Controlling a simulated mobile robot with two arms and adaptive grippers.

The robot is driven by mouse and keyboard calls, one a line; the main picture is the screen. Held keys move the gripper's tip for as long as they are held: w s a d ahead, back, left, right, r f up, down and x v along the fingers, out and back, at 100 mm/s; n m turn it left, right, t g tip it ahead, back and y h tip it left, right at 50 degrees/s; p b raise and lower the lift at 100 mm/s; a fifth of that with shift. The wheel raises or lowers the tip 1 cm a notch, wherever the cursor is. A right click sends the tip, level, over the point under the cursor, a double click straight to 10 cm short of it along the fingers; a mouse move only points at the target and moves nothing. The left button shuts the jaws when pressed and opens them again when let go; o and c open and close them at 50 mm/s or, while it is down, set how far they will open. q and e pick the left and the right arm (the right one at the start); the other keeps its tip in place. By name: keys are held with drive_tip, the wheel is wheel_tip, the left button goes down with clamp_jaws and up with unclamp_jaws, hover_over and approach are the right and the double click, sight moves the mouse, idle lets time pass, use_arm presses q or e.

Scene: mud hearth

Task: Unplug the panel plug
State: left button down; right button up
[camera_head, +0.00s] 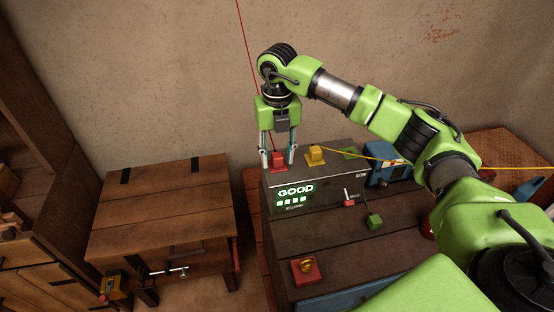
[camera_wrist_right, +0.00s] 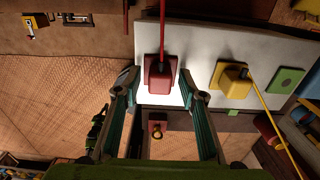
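A red plug (camera_head: 277,161) with a red cable sits on top of a grey panel box (camera_head: 328,186), near its left end. It also shows in the wrist view (camera_wrist_right: 159,78). My right gripper (camera_head: 278,158) is above it, pointing down, with a finger on each side. In the wrist view my right gripper (camera_wrist_right: 158,78) is open, with gaps between the fingers and the plug. A yellow plug (camera_head: 315,155) with a yellow cable sits to the right, beside a green socket plate (camera_head: 350,153). My left gripper is not in view.
The box's front display (camera_head: 296,191) reads GOOD. A red-tipped lever (camera_head: 348,198), a green block (camera_head: 374,221) and a red base with a yellow knob (camera_head: 305,269) are nearby. A blue device (camera_head: 387,177) stands right. A wooden bench (camera_head: 165,215) stands left.

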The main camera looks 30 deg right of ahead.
sight(277, 154)
idle(0.7)
clamp_jaws()
drive_tip(key=shift+r, duration=0.15)
drive_tip(key=shift+r+p, duration=1.85)
drive_tip(key=shift+r, duration=1.05)
